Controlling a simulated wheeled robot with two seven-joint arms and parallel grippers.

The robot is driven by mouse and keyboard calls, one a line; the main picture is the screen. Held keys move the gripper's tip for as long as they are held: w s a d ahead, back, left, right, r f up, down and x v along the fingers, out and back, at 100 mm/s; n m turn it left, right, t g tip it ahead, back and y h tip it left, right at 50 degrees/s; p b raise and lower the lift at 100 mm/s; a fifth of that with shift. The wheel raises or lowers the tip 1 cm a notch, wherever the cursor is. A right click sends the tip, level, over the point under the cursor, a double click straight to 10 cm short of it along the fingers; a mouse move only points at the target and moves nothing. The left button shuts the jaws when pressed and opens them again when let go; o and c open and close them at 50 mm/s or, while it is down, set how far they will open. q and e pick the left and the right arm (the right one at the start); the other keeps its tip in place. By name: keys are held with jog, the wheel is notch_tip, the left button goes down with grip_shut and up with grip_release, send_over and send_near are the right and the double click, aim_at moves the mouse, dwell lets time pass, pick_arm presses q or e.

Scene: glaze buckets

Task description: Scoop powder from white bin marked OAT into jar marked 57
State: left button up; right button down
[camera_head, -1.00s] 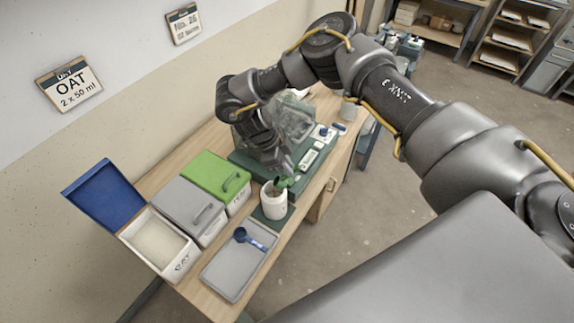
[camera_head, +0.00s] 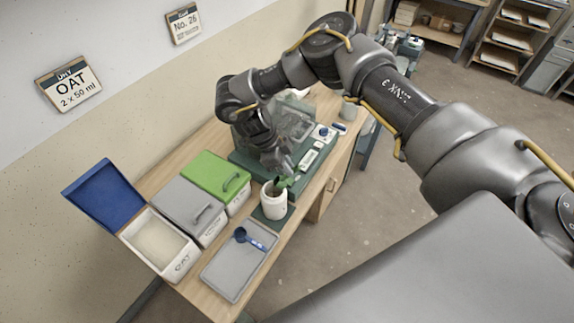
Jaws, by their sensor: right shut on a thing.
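The white bin marked OAT (camera_head: 181,268) stands open at the table's near left end, its blue lid (camera_head: 104,196) raised and pale powder (camera_head: 157,241) inside. A white jar (camera_head: 273,208) stands on a small dark green mat; I cannot read a number on it. My right gripper (camera_head: 281,174) is just above and behind the jar, pointing down, shut on a small green tool (camera_head: 283,183) at the jar's mouth. Its shape is too small to tell fully. A blue scoop (camera_head: 249,239) lies on a grey tray (camera_head: 228,274). My left gripper is out of view.
Bins with a grey lid (camera_head: 185,203) and a green lid (camera_head: 213,174) stand closed beside the OAT bin. A green tray-like base (camera_head: 306,174) with small devices lies behind the jar. A wall card (camera_head: 71,86) reads OAT 2 x 50 ml.

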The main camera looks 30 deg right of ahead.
jog(key=shift+d, duration=0.1)
dwell(0.3)
jog(key=shift+r+y+b, duration=0.2)
jog(key=shift+y+b, duration=0.1)
jog(key=shift+y, duration=0.2)
jog(key=shift+r+t+y, duration=0.6)
jog(key=shift+t+y, duration=0.2)
jog(key=shift+y, duration=0.1)
jog(key=shift+r+t+y, duration=0.2)
jog(key=shift+t+y, duration=0.2)
jog(key=shift+y, duration=0.2)
jog(key=shift+s+d+r+y+b, duration=0.1)
jog(key=shift+d+r+y+b, duration=0.05)
jog(key=shift+y+b, duration=0.3)
jog(key=shift+r+t+y+b, duration=0.4)
jog(key=shift+t+y+b, duration=0.3)
jog(key=shift+y+b, duration=0.05)
jog(key=y+b, duration=0.1)
jog(key=r+t+y+b, duration=0.1)
jog(key=shift+a+b, duration=0.2)
jog(key=shift+b, duration=0.15)
jog(key=shift+r+b, duration=0.3)
jog(key=shift+b, duration=0.1)
jog(key=shift+r+t+y, duration=0.15)
jog(key=shift+t+y, duration=0.15)
